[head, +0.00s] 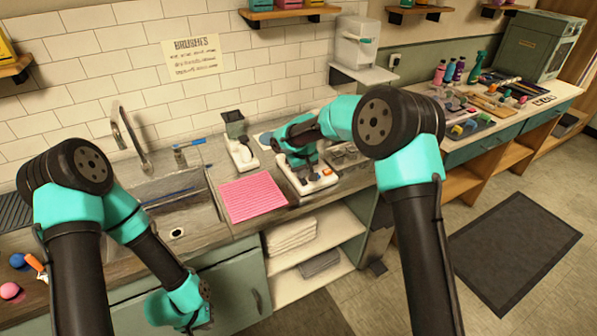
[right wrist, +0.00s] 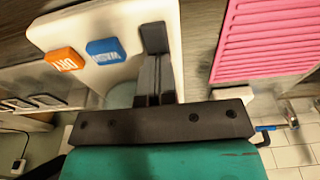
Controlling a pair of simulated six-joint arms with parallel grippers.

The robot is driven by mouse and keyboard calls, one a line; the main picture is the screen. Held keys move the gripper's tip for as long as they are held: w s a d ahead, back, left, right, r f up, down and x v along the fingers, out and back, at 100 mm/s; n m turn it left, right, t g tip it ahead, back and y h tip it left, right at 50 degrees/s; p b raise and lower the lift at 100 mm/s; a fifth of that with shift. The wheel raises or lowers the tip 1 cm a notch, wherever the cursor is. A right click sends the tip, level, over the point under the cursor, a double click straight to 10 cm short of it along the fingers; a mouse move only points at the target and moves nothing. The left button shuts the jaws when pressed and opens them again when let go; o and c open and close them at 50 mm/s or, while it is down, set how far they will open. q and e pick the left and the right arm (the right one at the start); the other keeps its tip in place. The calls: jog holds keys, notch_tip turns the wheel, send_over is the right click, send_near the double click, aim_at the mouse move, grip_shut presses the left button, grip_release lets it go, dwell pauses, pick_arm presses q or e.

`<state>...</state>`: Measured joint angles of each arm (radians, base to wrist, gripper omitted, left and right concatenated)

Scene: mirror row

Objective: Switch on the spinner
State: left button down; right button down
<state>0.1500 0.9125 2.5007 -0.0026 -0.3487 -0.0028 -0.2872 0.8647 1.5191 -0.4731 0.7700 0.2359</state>
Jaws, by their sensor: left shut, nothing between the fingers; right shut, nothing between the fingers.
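The spinner, a white device (head: 318,186), stands on the counter right of the pink ribbed mat. Its base in the right wrist view (right wrist: 88,22) carries an orange DRY button (right wrist: 65,60) and a blue WASH button (right wrist: 105,52). The orange button also shows in the head view (head: 327,172). My right gripper (right wrist: 154,45) is shut and empty over the base, just right of the WASH button in the wrist picture; I cannot tell whether it touches. My left gripper (head: 188,328) is shut, low in front of the cabinet, its tips hardly visible.
The pink mat (head: 252,198) lies between the sink (head: 178,208) and spinner. Another white device with a grey top (head: 240,150) stands behind the mat. A tap (head: 130,138) rises at the sink. Bottles and brushes crowd the right counter.

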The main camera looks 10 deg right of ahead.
aim_at(306, 182)
jog(key=shift+s+d, duration=0.3)
jog(key=shift+s, duration=0.4)
jog(key=shift+r, duration=0.15)
notch_tip(306, 182, up, 14)
jog(key=s+d, duration=0.1)
jog(key=s, duration=0.1)
jog(key=shift+s+f, duration=0.2)
jog(key=shift+s, duration=0.15)
jog(key=shift+w, duration=0.1)
jog(key=shift+w+t, duration=0.4)
jog(key=shift+w, duration=0.15)
jog(key=w+f, duration=0.1)
jog(key=f, duration=0.8)
jog(key=w+a+f, duration=0.1)
jog(key=f, duration=0.3)
jog(key=shift+w+a+f, duration=0.1)
jog(key=shift+w+f, duration=0.2)
jog(key=shift+w, duration=0.05)
